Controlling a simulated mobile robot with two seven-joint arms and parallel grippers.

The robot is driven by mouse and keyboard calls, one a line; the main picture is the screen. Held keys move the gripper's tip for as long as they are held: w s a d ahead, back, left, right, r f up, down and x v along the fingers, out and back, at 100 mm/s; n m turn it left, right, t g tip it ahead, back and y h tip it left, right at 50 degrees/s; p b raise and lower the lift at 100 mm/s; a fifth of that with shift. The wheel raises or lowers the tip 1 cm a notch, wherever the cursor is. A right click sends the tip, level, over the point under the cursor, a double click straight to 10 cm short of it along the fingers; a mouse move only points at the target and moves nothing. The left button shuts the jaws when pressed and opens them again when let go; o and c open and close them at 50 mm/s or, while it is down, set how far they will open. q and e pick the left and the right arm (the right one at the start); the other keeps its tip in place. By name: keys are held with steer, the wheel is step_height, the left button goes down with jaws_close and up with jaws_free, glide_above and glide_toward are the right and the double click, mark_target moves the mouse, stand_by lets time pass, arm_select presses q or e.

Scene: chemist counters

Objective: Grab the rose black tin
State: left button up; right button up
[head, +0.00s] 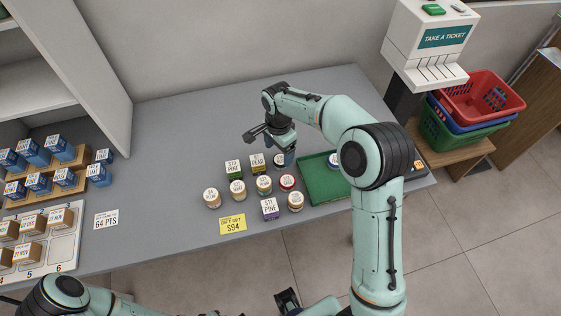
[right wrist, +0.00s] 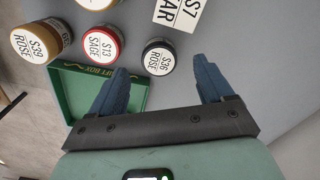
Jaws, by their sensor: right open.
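The black rose tin (right wrist: 158,57), labelled S36 ROSE with a white lid, stands upright on the grey counter. In the head view this tin (head: 280,161) is at the far end of the tin group, partly hidden by my gripper. My right gripper (head: 279,150) is open above and around that spot. In the right wrist view my right gripper (right wrist: 161,72) has its two blue fingers apart, with the tin in the gap between them, near the fingertips. Contact cannot be seen. Only part of my left arm shows at the bottom left of the head view.
A red S13 SAGE tin (right wrist: 100,43) and a gold S39 ROSE tin (right wrist: 40,44) stand close by. The green gift box (head: 322,190) lies just right of the tins. A yellow box (head: 257,167) and green box (head: 233,171) stand left. The counter behind is clear.

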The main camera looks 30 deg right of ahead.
mark_target(280, 159)
steer(key=f, duration=0.5)
steer(key=shift+d+f, duration=0.1)
steer(key=shift+d, duration=0.15)
steer(key=c, duration=1.1)
